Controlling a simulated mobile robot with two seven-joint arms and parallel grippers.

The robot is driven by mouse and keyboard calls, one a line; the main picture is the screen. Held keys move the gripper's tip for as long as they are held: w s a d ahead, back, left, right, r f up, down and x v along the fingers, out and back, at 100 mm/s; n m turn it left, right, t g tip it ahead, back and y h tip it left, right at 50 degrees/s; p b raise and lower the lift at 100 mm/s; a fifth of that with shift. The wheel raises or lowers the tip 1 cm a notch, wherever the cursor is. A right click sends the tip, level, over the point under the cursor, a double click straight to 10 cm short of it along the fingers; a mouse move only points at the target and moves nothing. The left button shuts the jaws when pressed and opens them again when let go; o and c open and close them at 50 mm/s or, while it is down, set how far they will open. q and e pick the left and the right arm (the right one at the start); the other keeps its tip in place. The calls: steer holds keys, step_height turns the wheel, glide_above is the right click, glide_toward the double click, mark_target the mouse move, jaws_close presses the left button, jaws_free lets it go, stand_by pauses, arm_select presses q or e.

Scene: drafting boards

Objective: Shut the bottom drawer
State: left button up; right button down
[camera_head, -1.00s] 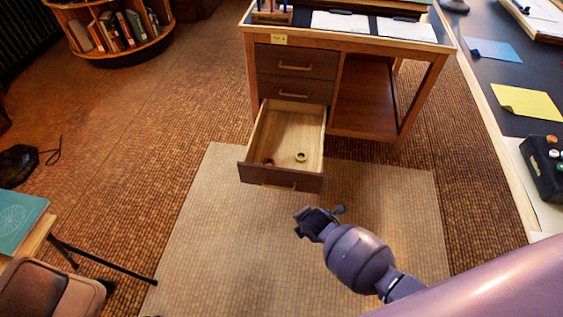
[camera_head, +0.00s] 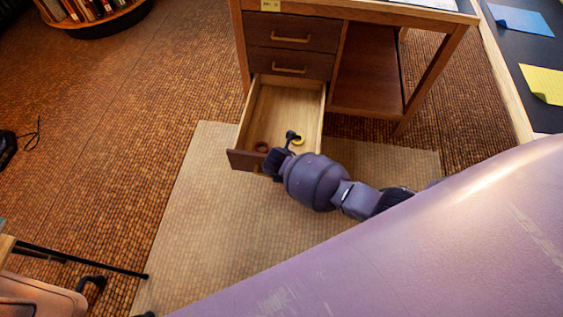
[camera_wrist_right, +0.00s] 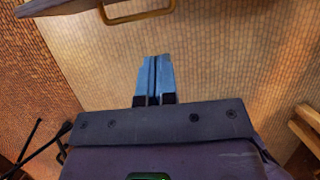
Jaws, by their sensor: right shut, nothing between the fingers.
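The bottom drawer (camera_head: 246,160) of the wooden desk is pulled well out, and its pale inside shows. A yellow ring-shaped item (camera_head: 298,141) and a reddish-brown one (camera_head: 261,147) lie in it. My right gripper (camera_head: 272,163) is at the drawer's front and hides the right part of its face in the head view. In the right wrist view the blue fingers (camera_wrist_right: 155,62) are shut and empty. The drawer front (camera_wrist_right: 70,6) and its brass handle (camera_wrist_right: 138,14) show ahead of them, with a gap in the picture. My left gripper is not in view.
Two upper drawers (camera_head: 291,39) are shut. An open shelf space (camera_head: 372,70) lies right of them. A pale rug (camera_head: 215,215) covers the floor before the desk. A chair (camera_head: 40,298) stands at the lower left, and a dark-topped table (camera_head: 520,60) runs along the right.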

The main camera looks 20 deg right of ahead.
steer(key=b+x, duration=0.2)
steer(key=x, duration=0.1)
steer(key=b+x, duration=0.1)
steer(key=x, duration=0.3)
steer(key=w+d+b+x, duration=0.1)
steer(key=b+x, duration=0.1)
steer(key=x, duration=0.1)
steer(key=shift+w+d+b, duration=0.1)
steer(key=shift+w+b, duration=0.05)
steer(key=shift+b, duration=0.2)
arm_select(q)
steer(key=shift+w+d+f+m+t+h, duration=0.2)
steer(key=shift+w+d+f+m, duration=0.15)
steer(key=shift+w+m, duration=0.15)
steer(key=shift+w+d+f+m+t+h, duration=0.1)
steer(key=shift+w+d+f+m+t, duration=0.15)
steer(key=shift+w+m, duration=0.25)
arm_select(e)
steer(key=shift+w+d+r, duration=0.15)
steer(key=shift+w+d, duration=0.05)
steer(key=shift+w, duration=0.2)
steer(key=shift+w+d+r, duration=0.15)
steer(key=shift+w+d, duration=0.1)
steer(key=shift+w, duration=0.15)
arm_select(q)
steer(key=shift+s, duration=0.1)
